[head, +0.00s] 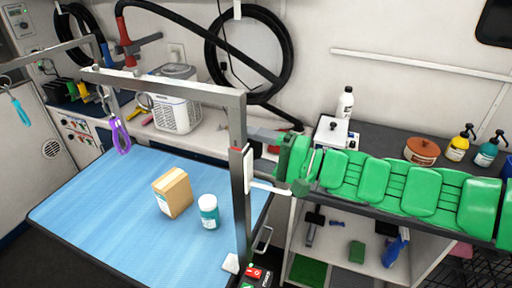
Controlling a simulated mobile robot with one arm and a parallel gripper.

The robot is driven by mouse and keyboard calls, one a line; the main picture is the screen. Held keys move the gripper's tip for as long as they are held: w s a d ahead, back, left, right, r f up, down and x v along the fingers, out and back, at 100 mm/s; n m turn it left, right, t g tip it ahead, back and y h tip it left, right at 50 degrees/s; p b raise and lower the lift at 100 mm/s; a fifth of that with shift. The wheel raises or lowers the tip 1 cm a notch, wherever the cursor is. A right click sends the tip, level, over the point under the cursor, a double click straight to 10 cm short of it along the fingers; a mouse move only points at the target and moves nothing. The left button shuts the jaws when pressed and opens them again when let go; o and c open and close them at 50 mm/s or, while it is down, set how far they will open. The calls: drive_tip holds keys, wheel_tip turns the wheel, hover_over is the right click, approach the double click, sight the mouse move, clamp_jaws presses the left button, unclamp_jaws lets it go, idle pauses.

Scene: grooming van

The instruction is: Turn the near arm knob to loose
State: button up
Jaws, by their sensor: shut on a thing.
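The near grooming arm is a grey post (240,215) at the right edge of the blue table, with a bar running left from its top. A collar with a white plate and a red mark (236,149) sits midway up the post. My gripper (259,161), at the end of my green arm, reaches the post from the right at collar height. It is shut on the near arm knob, which is mostly hidden between the fingers and the post. I cannot read the knob's setting.
The blue table (95,215) holds a cardboard box (172,194) and a teal jar (209,212). A purple loop (120,136) hangs from the bar. A dark counter on the right holds a white bottle (345,103), a brown pot (422,151) and pump bottles, behind my arm.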

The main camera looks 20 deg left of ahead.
idle(0.6)
drive_tip(key=o, duration=1)
drive_tip(key=shift+o, duration=0.2)
drive_tip(key=shift+d+f, duration=0.1)
drive_tip(key=shift+d, duration=0.05)
drive_tip(key=shift+s+d, duration=0.1)
drive_tip(key=shift+d, duration=1.2)
drive_tip(key=shift+d+f, duration=0.15)
drive_tip(key=shift+d, duration=1.1)
drive_tip(key=shift+d+f, duration=0.1)
drive_tip(key=shift+d, duration=1.1)
